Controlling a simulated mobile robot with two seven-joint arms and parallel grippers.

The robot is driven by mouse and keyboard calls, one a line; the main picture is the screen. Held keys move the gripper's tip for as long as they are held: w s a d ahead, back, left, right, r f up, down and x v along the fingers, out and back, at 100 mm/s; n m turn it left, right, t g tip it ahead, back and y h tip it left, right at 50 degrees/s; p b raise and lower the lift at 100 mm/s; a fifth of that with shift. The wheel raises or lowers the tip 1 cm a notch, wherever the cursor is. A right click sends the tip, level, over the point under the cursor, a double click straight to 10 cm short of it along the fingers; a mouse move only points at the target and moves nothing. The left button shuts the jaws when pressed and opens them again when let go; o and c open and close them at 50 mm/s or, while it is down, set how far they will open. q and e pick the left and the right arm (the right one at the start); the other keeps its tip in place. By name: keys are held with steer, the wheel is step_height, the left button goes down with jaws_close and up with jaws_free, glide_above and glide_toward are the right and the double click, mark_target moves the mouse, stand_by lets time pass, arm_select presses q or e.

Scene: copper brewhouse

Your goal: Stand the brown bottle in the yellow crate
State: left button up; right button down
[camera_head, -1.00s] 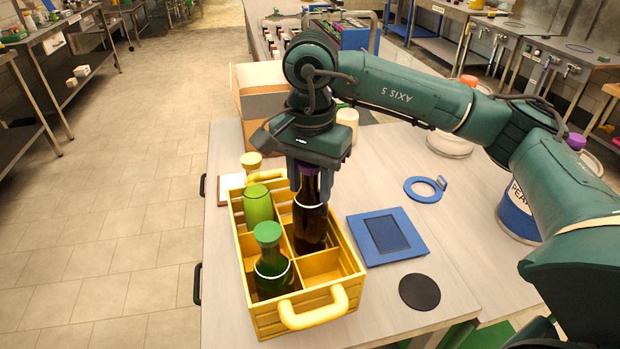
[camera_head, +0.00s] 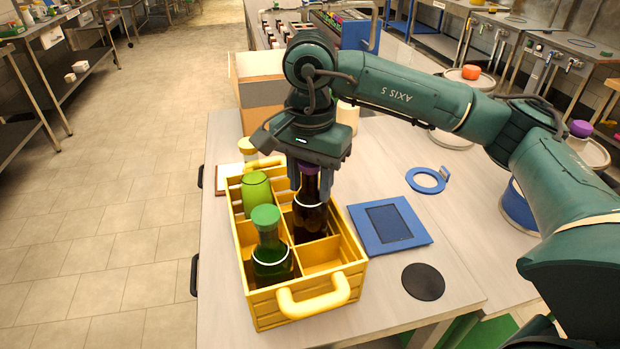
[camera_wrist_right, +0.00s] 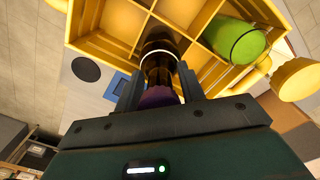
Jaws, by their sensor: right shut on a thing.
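The brown bottle (camera_head: 310,220) has a purple cap and a dark body with a pale band. My right gripper (camera_head: 309,180) is shut on it near its cap and holds it upright; the bottle also shows in the right wrist view (camera_wrist_right: 160,60). Its lower part is down inside a right-hand compartment of the yellow crate (camera_head: 312,310), behind the empty front-right one. Dividers hide its base, so I cannot tell whether it touches the crate floor. The crate also holds a dark green bottle (camera_head: 270,250) at front left and a light green item (camera_head: 257,193) behind it. My left gripper is not in view.
Right of the crate lie a blue square frame (camera_head: 389,225), a black disc (camera_head: 423,282) and a blue ring (camera_head: 426,180). A cardboard box (camera_head: 262,85) stands behind the crate. The worktop at front right is mostly clear.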

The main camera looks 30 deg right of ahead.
steer(key=shift+f, duration=0.1)
steer(key=c, duration=0.8)
jaws_free()
steer(key=shift+f, duration=0.1)
steer(key=shift+c, duration=0.4)
steer(key=shift+c, duration=0.6)
step_height(320, 180, up, 13)
steer(key=shift+r+p, duration=0.1)
steer(key=shift+p, duration=0.5)
